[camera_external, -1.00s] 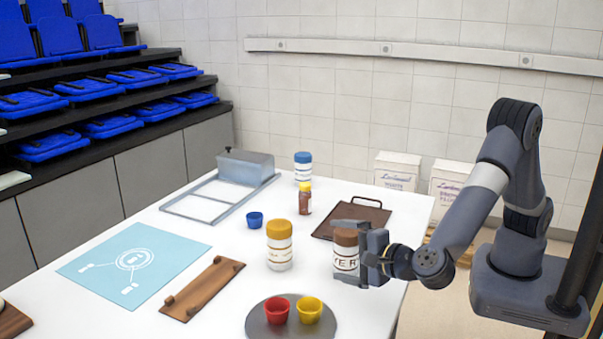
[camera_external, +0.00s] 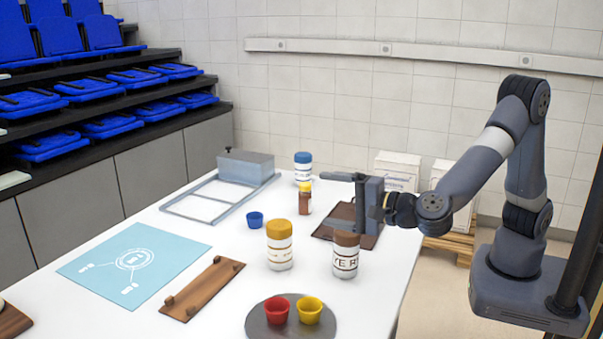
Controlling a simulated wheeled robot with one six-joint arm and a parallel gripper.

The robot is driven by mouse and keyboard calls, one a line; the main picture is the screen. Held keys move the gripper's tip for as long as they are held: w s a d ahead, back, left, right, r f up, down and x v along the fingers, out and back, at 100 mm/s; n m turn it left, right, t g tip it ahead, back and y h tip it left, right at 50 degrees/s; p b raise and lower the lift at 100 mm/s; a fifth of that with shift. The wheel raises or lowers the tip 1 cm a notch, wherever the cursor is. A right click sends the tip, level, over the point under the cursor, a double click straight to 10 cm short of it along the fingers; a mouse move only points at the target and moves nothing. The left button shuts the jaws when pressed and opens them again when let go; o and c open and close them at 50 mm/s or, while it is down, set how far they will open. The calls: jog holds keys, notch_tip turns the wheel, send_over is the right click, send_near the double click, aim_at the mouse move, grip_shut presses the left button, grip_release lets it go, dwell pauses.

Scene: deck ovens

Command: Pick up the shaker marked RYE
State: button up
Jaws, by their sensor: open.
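The shaker with the brown lid (camera_external: 346,255) stands upright on the white table, and its label shows letters that read as "YE R". My gripper (camera_external: 340,178) is open and empty. It is in the air above and a little behind this shaker, apart from it, with its fingers pointing left. Another shaker with an orange-yellow lid (camera_external: 279,246) stands upright to the left; its label is too small to read.
A round grey tray (camera_external: 265,331) with a red cup (camera_external: 277,310) and a yellow cup (camera_external: 309,310) is in front. A wooden rack (camera_external: 205,287) lies left.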

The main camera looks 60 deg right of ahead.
notch_tip(320, 180, up, 4)
jog(key=d+n+y, duration=0.2)
jog(key=n+y, duration=0.3)
jog(key=n, duration=0.3)
jog(key=s+d+f+n+g+y, duration=0.3)
jog(key=s+d+f+n+g, duration=0.5)
jog(key=n, duration=1)
jog(key=t, duration=0.2)
send_near(341, 241)
jog(key=d+f, duration=0.2)
jog(key=d, duration=0.1)
jog(key=shift+y, duration=0.3)
jog(key=shift+p+x, duration=0.5)
jog(key=shift+x, duration=4.8)
jog(key=shift+w+d+r, duration=0.1)
jog(key=shift+w+r, duration=0.05)
jog(key=shift+r, duration=0.05)
jog(key=shift+c, duration=0.2)
